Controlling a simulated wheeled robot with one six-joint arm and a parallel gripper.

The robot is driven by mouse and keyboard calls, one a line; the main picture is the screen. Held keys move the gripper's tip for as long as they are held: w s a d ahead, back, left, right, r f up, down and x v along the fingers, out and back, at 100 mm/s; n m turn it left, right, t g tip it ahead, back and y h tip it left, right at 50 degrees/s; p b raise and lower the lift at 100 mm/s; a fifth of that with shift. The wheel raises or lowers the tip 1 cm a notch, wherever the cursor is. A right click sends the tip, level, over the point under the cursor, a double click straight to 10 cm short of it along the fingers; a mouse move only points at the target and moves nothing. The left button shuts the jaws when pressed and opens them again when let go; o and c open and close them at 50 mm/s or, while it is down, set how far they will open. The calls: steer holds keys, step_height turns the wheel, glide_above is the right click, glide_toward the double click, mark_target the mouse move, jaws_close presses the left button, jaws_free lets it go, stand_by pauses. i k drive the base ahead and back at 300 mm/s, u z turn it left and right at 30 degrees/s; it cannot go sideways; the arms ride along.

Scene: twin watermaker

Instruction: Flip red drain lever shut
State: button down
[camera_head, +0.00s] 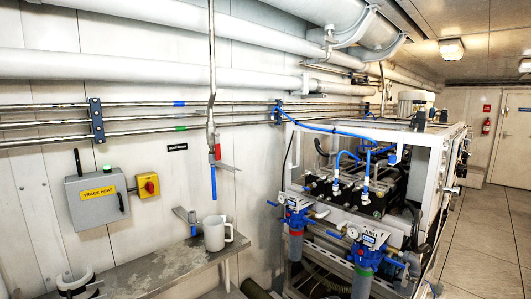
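I cannot pick out a red drain lever for certain. A small red part (217,152) sits on the vertical pipe (211,70) in the middle of the view, by a valve body. A thin grey bar (227,167) sticks out to the right just below it, and a blue strip (213,183) hangs straight down there. Whether the red part is a handle or a tag is too small to tell. A red rotary knob (150,186) is on the yellow switch box (146,193) at the left. My gripper is not in view.
A metal shelf (150,273) runs along the wall with a white jug (216,234) on it. A grey trace heat box (97,196) hangs at the left. The framed watermaker skid (430,180) with blue filter housings (363,275) stands right. Floor (485,230) is clear at right.

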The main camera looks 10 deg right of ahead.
mark_target(217, 151)
steer(key=z, duration=0.05)
steer(key=i, duration=1.15)
steer(key=u, duration=0.8)
